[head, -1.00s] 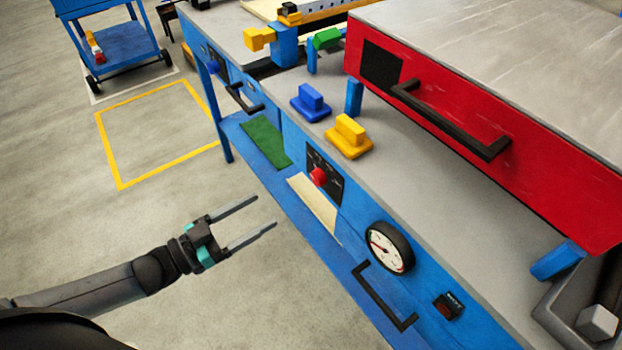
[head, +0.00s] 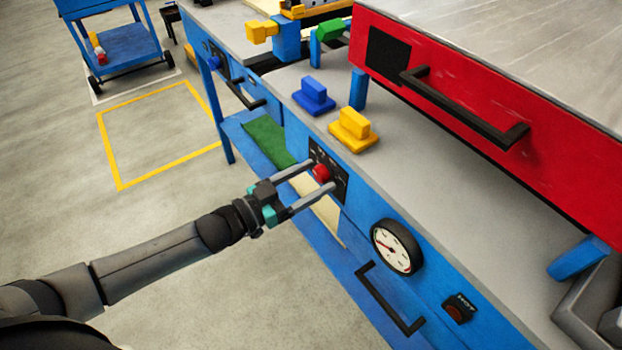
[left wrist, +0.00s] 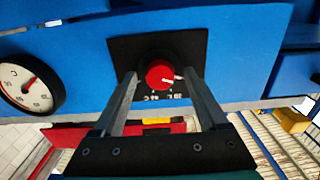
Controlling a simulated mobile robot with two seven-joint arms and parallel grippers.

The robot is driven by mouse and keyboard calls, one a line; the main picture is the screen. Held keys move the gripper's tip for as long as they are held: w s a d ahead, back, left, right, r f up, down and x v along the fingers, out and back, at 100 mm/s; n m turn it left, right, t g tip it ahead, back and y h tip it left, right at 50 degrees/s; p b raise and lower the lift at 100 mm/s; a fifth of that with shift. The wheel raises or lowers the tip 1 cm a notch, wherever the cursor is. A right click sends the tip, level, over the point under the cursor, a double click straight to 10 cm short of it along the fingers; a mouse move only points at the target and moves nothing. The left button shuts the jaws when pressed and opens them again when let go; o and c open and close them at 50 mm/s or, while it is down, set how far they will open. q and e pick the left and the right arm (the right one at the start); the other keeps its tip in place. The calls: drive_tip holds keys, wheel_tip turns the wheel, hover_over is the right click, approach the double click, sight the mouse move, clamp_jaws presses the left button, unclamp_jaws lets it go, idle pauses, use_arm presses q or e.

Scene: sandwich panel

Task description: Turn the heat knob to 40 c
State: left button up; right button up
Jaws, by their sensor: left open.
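The red heat knob (head: 321,173) sits on a black dial plate (head: 338,183) on the blue bench front. In the left wrist view the knob (left wrist: 160,75) lies between my finger ends, with a white pointer mark toward its right side and printed scale marks on the plate (left wrist: 190,48). The plate appears inverted there, and the scale is only partly readable. My left gripper (head: 318,175) is open, its fingers on either side of the knob. Contact with the knob cannot be told. My right gripper is not in view.
A round white gauge (head: 397,246) and a black handle (head: 388,300) are on the panel right of the knob. A red switch (head: 458,309) is farther right. Blue (head: 314,97) and yellow (head: 353,131) blocks stand on the bench above. A red hood with handle (head: 465,110) overhangs.

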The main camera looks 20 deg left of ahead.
use_arm(q)
drive_tip(key=shift+c, duration=0.4)
clamp_jaws()
